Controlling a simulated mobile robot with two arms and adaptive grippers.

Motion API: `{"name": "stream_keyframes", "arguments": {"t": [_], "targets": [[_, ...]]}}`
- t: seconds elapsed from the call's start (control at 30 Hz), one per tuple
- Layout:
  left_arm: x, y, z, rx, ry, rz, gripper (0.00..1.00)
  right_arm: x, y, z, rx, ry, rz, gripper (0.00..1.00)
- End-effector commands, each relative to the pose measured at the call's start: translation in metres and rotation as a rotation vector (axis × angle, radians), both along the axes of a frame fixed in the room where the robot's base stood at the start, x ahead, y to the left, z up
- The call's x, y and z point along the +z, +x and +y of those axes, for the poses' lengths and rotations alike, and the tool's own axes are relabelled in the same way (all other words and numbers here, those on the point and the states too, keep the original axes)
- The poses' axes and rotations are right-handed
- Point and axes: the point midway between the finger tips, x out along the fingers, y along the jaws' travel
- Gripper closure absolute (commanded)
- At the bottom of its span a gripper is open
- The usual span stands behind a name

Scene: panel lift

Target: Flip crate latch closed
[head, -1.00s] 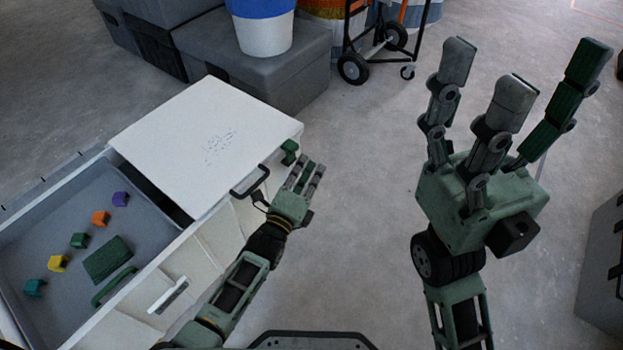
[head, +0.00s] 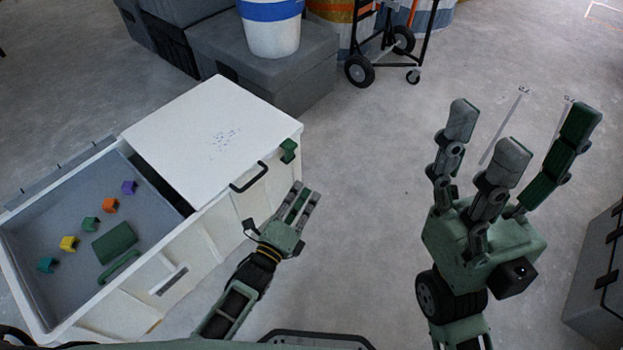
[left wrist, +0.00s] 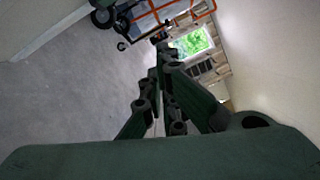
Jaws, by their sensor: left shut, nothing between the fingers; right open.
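The white crate (head: 223,240) stands at the left in the head view, with a flat white lid panel (head: 215,135) over its far right part. A green latch (head: 289,151) sits at the lid's right corner on the crate's upper edge. A black handle (head: 249,178) is on the lid's front edge. My left gripper (head: 300,202) is shut and empty, beside the crate's front wall, below and apart from the latch. Its fingers (left wrist: 160,90) also show in the left wrist view, with the pale crate wall close at right. My right gripper (head: 515,135) is open and empty, raised over the floor at right.
The crate's open left part holds several small coloured blocks and a green block (head: 114,243). Grey cases (head: 265,60) with a white-and-blue bucket (head: 271,30) and a hand truck (head: 385,55) stand behind. A grey case (head: 598,280) is at right. The middle floor is clear.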

Motion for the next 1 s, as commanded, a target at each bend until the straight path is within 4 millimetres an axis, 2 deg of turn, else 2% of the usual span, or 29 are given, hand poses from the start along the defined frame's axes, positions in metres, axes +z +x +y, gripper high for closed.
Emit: {"name": "stream_keyframes", "arguments": {"t": [0.1, 0.23, 0.83, 0.93, 1.0], "targets": [[0.001, -0.014, 0.006, 0.002, 0.0, 0.001, 1.0, 0.007, 0.0, 0.0, 0.0, -0.001, 0.0, 0.32], [0.001, -0.021, 0.009, 0.001, 0.001, -0.001, 1.0, 0.009, 0.0, 0.0, 0.0, -0.001, -0.001, 0.32], [0.001, -0.021, 0.009, 0.0, -0.003, -0.002, 1.0, 0.009, 0.0, 0.0, 0.0, 0.001, -0.003, 0.32], [0.018, -0.021, 0.008, -0.005, -0.064, -0.018, 1.0, 0.01, 0.0, 0.0, -0.001, 0.001, -0.005, 0.32], [0.047, -0.021, 0.007, -0.019, -0.168, -0.045, 1.0, 0.01, 0.0, 0.0, -0.001, 0.001, -0.004, 0.32]]}}
